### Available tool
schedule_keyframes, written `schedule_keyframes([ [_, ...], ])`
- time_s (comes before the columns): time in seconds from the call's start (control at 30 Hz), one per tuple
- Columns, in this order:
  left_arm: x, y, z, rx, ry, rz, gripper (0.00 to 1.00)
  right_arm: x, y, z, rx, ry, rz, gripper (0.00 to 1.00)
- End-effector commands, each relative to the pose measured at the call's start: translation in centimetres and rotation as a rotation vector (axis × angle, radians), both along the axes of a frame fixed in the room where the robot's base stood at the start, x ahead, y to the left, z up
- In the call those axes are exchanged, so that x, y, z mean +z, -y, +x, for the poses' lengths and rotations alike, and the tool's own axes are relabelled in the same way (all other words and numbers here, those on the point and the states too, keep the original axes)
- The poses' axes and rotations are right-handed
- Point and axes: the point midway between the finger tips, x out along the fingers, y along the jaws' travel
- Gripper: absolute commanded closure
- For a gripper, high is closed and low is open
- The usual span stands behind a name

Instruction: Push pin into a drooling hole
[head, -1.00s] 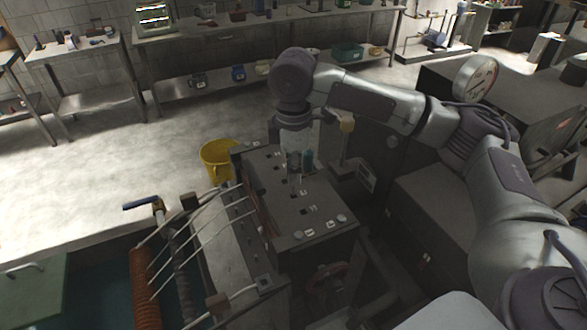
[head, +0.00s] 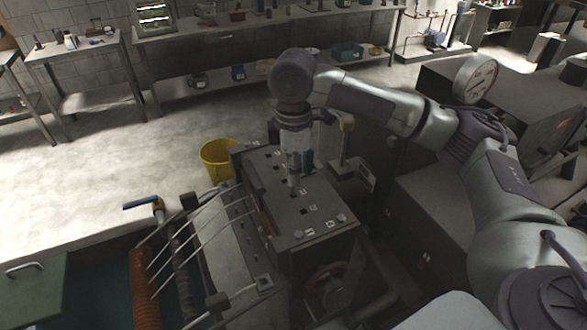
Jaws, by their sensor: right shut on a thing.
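My right gripper (head: 300,160) points down over the top of a grey metal box (head: 325,200) in the middle of the head view. It is shut on a small pin (head: 294,181), which shows as a pale upright piece below the fingers. The pin's lower end is at the box top; I cannot tell whether it sits in a hole. Several dark square holes (head: 304,211) with small white labels run along the box top. My left gripper is not in view.
A yellow bucket (head: 218,160) stands on the floor left of the box. Pale rods (head: 190,245), a copper-coloured coil (head: 145,290) and a blue-handled valve (head: 143,203) lie at the lower left. A round gauge (head: 475,79) stands at the right. Open floor lies behind the bucket.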

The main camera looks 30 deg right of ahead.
Motion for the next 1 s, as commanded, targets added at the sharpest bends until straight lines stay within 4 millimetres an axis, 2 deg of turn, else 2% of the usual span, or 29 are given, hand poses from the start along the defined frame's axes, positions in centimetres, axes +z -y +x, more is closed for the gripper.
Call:
schedule_keyframes([
  [1.0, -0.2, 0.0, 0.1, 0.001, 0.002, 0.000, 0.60, -1.3, 0.0, 0.0, 0.000, 0.000, 0.000, 1.00],
])
